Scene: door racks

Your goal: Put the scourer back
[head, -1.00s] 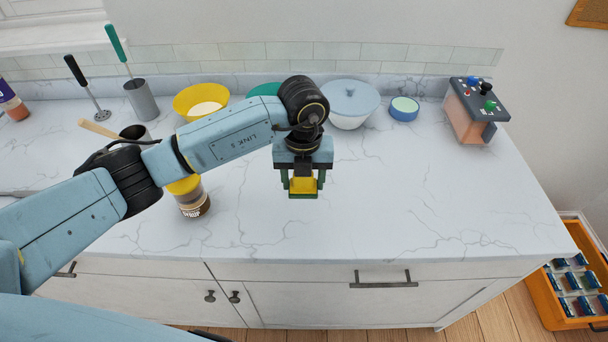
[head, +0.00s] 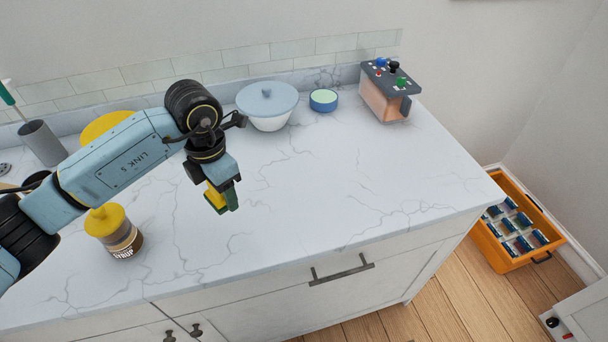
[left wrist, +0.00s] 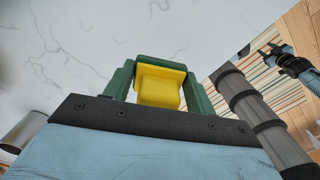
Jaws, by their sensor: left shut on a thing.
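My left gripper (head: 222,199) is shut on the scourer (head: 214,196), a small yellow block with a green layer. It is held above the marble worktop, right of the syrup jar. In the left wrist view the scourer (left wrist: 160,84) sits between the green fingers of the gripper (left wrist: 160,78), yellow side toward the camera. My right gripper (left wrist: 278,55) seems to show at the right edge of the left wrist view, too small to tell its state.
A syrup jar (head: 121,238) with a yellow lid stands on the worktop (head: 330,180). A lidded bowl (head: 268,121), a blue round tub (head: 323,101) and a machine with knobs (head: 385,98) stand at the back. An orange crate (head: 490,253) with several packets is on the floor, right.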

